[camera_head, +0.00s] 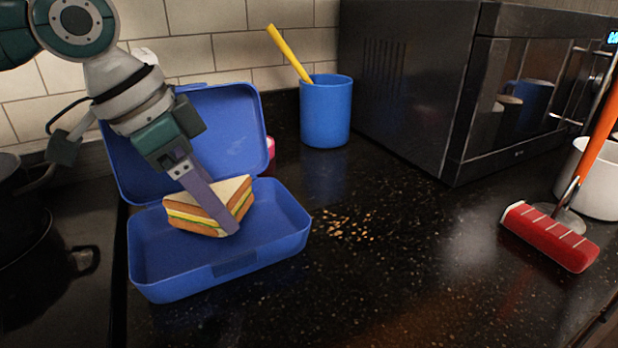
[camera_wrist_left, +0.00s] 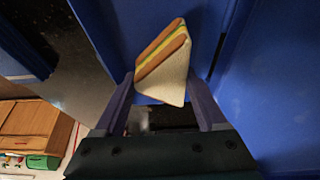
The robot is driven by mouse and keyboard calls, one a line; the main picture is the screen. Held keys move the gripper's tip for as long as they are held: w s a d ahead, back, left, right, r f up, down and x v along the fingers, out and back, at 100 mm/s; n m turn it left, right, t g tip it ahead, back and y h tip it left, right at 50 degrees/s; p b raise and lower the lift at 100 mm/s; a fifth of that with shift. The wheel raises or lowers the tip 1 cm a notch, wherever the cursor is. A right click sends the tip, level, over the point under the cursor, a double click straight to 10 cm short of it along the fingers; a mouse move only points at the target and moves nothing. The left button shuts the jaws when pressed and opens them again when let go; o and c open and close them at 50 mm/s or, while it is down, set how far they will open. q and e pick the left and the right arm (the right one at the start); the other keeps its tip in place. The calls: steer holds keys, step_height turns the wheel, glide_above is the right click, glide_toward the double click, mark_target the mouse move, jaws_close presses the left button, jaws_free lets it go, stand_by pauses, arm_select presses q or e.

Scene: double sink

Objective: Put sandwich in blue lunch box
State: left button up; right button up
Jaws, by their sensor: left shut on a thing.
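The sandwich (camera_head: 192,219) is a triangular half with pale bread and layers of yellow, green and orange. It is inside the open blue lunch box (camera_head: 218,271), near the hinge side and raised lid. My left gripper (camera_head: 226,208) reaches down into the box and is shut on the sandwich. One finger lies across the sandwich's near face; the other is hidden behind it. In the left wrist view the sandwich (camera_wrist_left: 165,70) sits between both fingers, with blue box walls around. I cannot tell whether it touches the box floor. My right gripper is not in view.
A blue cup (camera_head: 326,112) with a yellow stick stands behind the box. A black microwave (camera_head: 440,85) fills the back right. A red brush with an orange handle (camera_head: 550,236) and a white pot (camera_head: 597,180) are at right. Crumbs (camera_head: 345,224) lie beside the box. The front counter is clear.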

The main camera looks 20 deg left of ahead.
arm_select(q)
steer(key=shift+f, duration=1.5)
steer(key=shift+f, duration=0.1)
steer(key=o, duration=0.6)
steer(key=shift+o, duration=0.2)
steer(key=p+v, duration=0.1)
steer(key=v, duration=1.1)
